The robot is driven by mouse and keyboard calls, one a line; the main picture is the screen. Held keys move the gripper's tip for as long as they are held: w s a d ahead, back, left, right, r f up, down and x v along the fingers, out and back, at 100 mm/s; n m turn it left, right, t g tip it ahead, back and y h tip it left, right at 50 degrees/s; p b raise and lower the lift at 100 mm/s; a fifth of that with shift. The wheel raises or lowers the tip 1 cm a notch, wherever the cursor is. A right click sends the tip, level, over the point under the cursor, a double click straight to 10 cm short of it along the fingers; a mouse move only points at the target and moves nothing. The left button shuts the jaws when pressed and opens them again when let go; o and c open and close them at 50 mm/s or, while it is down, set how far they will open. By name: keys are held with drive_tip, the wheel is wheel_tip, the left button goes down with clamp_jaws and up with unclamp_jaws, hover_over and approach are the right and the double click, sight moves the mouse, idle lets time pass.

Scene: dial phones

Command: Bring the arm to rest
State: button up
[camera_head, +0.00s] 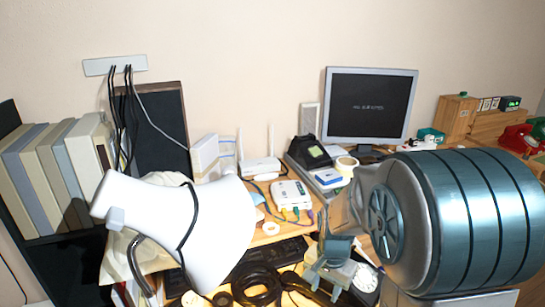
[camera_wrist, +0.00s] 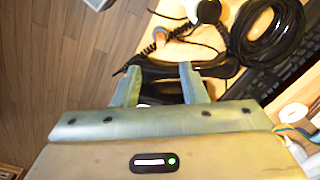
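My gripper shows in the wrist view (camera_wrist: 160,70), pointing down over the desk edge. Its two fingers stand apart. A black object, perhaps a phone handset (camera_wrist: 222,66), lies across and beyond the fingertips; I cannot tell whether they touch it. In the head view my gripper (camera_head: 328,278) hangs low over the front of the cluttered desk, and my teal arm fills the right foreground, hiding much of the desk there.
A large white lamp-like object (camera_head: 200,230) stands in the left foreground. Black coiled cable (camera_head: 257,284) and a keyboard (camera_head: 272,254) lie near the gripper. A monitor (camera_head: 370,104), white router (camera_head: 260,167) and red phone (camera_head: 515,138) stand farther back. Wooden floor (camera_wrist: 60,60) is open beyond the desk.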

drive_tip(key=s+r+n+t+p, duration=0.2)
drive_tip(key=s+r+n+p, duration=0.2)
drive_tip(key=s+r+n, duration=0.3)
drive_tip(key=s+r, duration=0.5)
drive_tip(key=r, duration=0.3)
drive_tip(key=shift+s+n+t, duration=0.3)
drive_tip(key=shift+s, duration=0.1)
drive_tip(key=shift+a, duration=0.1)
